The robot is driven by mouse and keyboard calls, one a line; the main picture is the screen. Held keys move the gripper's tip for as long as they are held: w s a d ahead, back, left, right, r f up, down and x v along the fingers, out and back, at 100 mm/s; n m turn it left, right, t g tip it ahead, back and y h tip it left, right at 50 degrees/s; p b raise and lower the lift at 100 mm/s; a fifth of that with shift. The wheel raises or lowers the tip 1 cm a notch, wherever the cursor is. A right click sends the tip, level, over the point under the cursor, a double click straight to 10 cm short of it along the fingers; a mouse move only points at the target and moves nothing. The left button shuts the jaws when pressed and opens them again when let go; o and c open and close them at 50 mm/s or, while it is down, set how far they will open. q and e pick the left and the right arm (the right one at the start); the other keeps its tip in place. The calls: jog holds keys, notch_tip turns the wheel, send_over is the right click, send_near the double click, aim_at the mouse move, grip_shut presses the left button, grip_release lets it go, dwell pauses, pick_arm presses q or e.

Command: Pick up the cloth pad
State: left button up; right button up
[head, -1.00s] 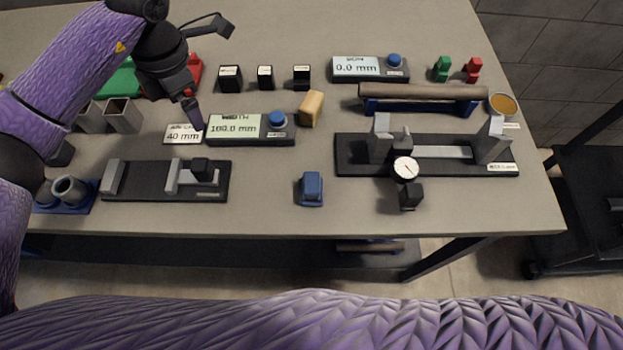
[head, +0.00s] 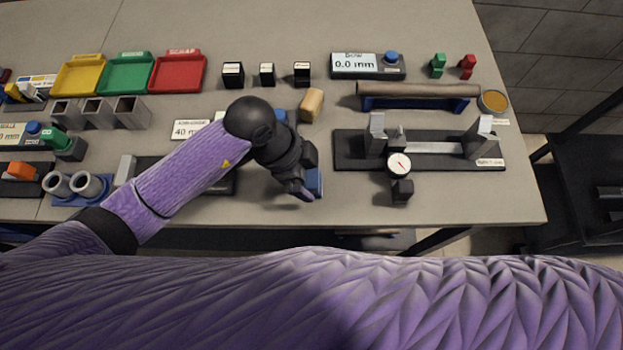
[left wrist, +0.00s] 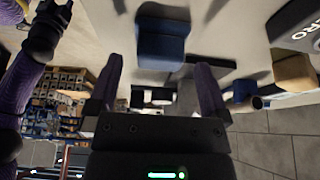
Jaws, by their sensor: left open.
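The cloth pad, which I take to be the small blue block (head: 315,182), lies near the front edge of the table. My left gripper (head: 304,191) is over its left side in the head view and hides part of it. In the left wrist view the blue pad (left wrist: 163,44) shows ahead of the two spread fingers of the left gripper (left wrist: 158,88). There is nothing between the fingers. I cannot tell whether a finger touches the pad. A purple arm with a dark end (left wrist: 45,30) shows at the left of the wrist view; its jaws are unclear.
A tan block (head: 311,105) stands behind the pad. A dial gauge fixture (head: 435,163) is to the right. A grey fixture (head: 125,170) and a display lie partly under my left arm. The table between pad and gauge fixture is clear.

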aim_at(309, 178)
pick_arm(q)
jog(key=x, duration=0.3)
jog(key=shift+f+b, duration=0.1)
jog(key=shift+b, duration=0.25)
jog(key=shift+c, duration=0.3)
jog(key=c, duration=1)
notch_tip(309, 178, up, 10)
jog(key=p, duration=0.3)
jog(key=shift+p, duration=0.3)
jog(key=o, duration=0.6)
jog(key=c, duration=0.5)
